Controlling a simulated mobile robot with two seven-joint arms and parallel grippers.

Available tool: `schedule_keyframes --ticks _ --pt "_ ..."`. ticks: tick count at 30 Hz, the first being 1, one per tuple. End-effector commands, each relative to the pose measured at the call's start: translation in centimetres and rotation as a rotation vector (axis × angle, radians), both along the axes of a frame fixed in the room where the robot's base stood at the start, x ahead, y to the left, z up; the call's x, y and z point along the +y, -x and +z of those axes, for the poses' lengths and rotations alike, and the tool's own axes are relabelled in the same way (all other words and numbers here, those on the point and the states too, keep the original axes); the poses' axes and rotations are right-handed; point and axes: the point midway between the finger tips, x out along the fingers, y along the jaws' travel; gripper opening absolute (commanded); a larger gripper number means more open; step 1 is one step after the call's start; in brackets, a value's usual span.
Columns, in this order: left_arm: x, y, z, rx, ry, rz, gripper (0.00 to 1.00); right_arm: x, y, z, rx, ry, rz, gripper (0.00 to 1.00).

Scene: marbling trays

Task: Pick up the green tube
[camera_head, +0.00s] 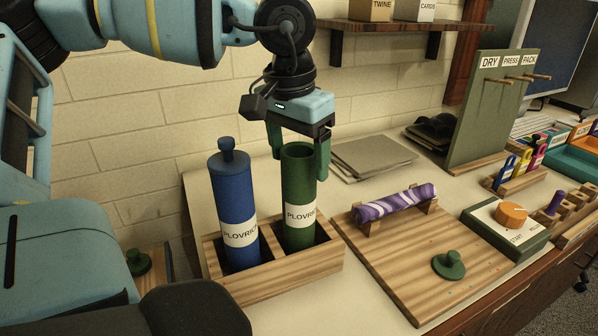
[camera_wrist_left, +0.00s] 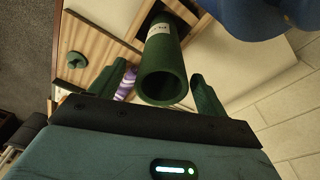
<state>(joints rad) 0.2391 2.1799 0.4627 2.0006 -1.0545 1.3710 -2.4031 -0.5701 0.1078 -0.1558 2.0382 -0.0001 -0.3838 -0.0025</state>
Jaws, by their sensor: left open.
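The green tube (camera_head: 299,190) stands upright in the right compartment of a wooden rack (camera_head: 290,272). Its top is open, and it carries a white label reading PLOVRIC. My left gripper (camera_head: 300,160) is open above the rack, pointing down, with its green fingers on either side of the tube's upper end. In the left wrist view the tube's open mouth (camera_wrist_left: 164,85) lies between the two fingers (camera_wrist_left: 155,88), with a gap visible on each side. My right gripper is not visible.
A blue capped tube (camera_head: 233,200) stands in the rack's left compartment. A wooden board (camera_head: 400,270) to the right holds a purple striped roll (camera_head: 393,203) and a green knobbed lid (camera_head: 448,264). Behind are grey sheets (camera_head: 372,155), a green peg panel (camera_head: 495,110) and a wall shelf (camera_head: 400,25).

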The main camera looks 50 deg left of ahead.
Motion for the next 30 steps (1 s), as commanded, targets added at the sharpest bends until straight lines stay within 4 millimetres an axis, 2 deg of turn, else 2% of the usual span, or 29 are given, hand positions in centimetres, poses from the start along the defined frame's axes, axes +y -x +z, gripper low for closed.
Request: schedule_keyframes --ticks 6,9,18,30 --pt "0.3 -0.5 -3.1 0.004 -0.001 0.0 0.76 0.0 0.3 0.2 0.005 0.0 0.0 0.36" --pt "0.3 -0.6 -4.0 0.003 -0.001 0.0 0.76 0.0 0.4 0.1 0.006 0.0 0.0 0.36" --pt "0.3 -0.7 -4.3 0.0 0.0 0.001 0.74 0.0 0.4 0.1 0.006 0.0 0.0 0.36" --pt "0.3 -0.7 -4.3 0.0 0.0 0.001 0.22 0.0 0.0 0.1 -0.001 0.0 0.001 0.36"
